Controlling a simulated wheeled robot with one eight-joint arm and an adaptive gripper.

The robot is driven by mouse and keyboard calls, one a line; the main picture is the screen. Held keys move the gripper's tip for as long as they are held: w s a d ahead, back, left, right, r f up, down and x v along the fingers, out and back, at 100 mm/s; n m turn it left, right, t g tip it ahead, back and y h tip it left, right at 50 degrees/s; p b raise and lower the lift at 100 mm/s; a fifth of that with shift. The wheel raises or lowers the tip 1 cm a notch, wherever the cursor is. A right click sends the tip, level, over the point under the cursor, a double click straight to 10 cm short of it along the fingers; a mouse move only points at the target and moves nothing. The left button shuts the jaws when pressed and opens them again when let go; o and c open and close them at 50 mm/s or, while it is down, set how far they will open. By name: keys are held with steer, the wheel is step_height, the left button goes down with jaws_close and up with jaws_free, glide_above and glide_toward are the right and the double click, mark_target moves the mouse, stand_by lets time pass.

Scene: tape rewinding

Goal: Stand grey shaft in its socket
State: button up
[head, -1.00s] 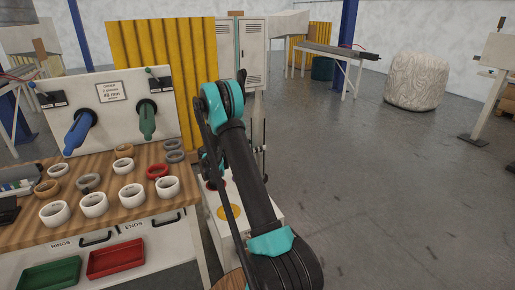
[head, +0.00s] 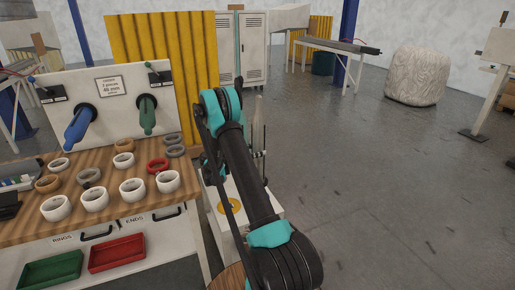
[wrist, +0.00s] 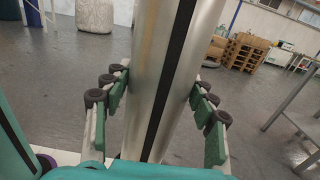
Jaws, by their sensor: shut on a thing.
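The grey shaft (wrist: 150,80) is a thick silvery cylinder with a black stripe along it. In the wrist view it runs from the top edge down between the green finger pads of my gripper (wrist: 160,92), which is shut on it. In the head view a pale upper part of the shaft (head: 259,108) seems to rise behind my arm, roughly upright. My arm hides the rest and most of the gripper there. The socket cannot be made out; the shaft's lower end is hidden, so I cannot tell whether it is seated.
Left is a wooden bench (head: 140,212) with several rings, a panel with blue (head: 78,127) and green (head: 148,117) spindles, and red and green bins. The floor at right is open.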

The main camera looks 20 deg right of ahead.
steer(key=shift+f, duration=4.75)
steer(key=shift+f, duration=0.45)
steer(key=o, duration=1.8)
steer(key=shift+c, duration=0.2)
step_height(320, 180, up, 10)
